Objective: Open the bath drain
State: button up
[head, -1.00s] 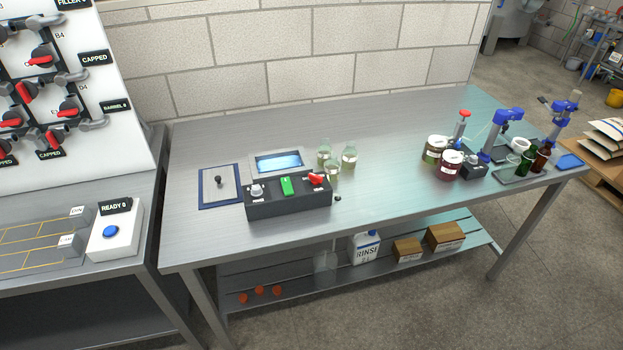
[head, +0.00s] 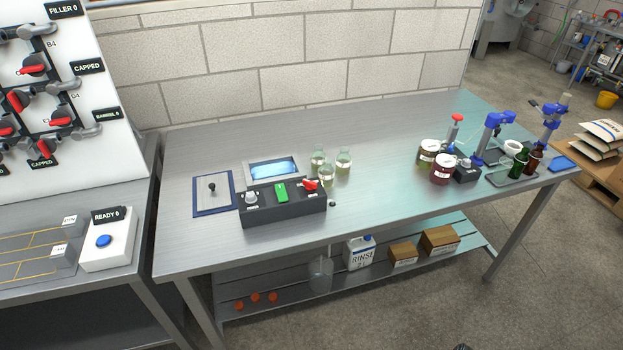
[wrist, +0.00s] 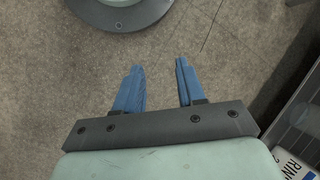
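The bath (head: 273,167) is a small rectangular basin with blue liquid, set in the steel bench top. I cannot tell which control is the drain. My gripper (wrist: 156,66) shows in the wrist view with its two blue fingers apart and nothing between them. It points at the bare floor, away from the bench top.
Jars (head: 443,169), bottles and blue-topped devices crowd the bench's right end. The bench middle is clear. A rinse jug (head: 359,253) stands on the lower shelf.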

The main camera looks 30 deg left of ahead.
jog(key=w+r+t+y, duration=0.15)
jog(key=w+r, duration=0.25)
jog(key=w, duration=0.4)
jog(key=w+r+t+y, duration=0.15)
jog(key=w+r, duration=0.25)
jog(key=w, duration=0.4)
jog(key=w+a+r+n+t+y, duration=0.25)
jog(key=w+r+n+t, duration=0.2)
jog(key=w+r, duration=1.85)
notch_tip(320, 180, up, 28)
jog(key=n+g+h, duration=0.3)
jog(key=n, duration=1.1)
send_over(310, 182)
jog(key=d, duration=0.5)
jog(key=x, duration=1.3)
jog(key=shift+d+f, duration=0.15)
jog(key=shift+d, duration=0.15)
